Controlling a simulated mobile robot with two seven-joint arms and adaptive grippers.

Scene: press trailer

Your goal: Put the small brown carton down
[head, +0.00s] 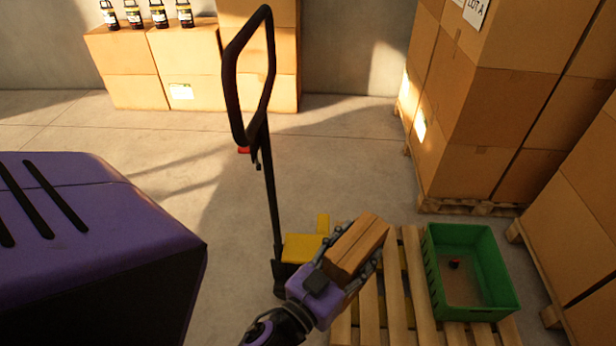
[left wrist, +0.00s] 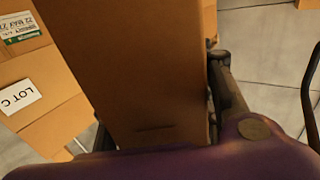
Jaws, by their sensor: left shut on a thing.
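The small brown carton (head: 360,240) is in my left gripper (head: 350,258), with the fingers shut on its two sides. In the head view it appears tilted and overlaps the left part of a wooden pallet (head: 395,300), left of a green crate. It looks held above the slats, but I cannot tell the height. In the left wrist view the carton (left wrist: 130,70) fills the middle, close to the lens, with a finger along its right side. Its underside is hidden. My right gripper is not in view.
The green crate (head: 434,275) stands on the pallet with a small dark red thing (head: 454,263) inside. A pallet jack with a tall black handle (head: 268,190) stands left of the carton. Stacked large cartons (head: 500,110) rise at right. Bottles (head: 160,15) stand on cartons behind.

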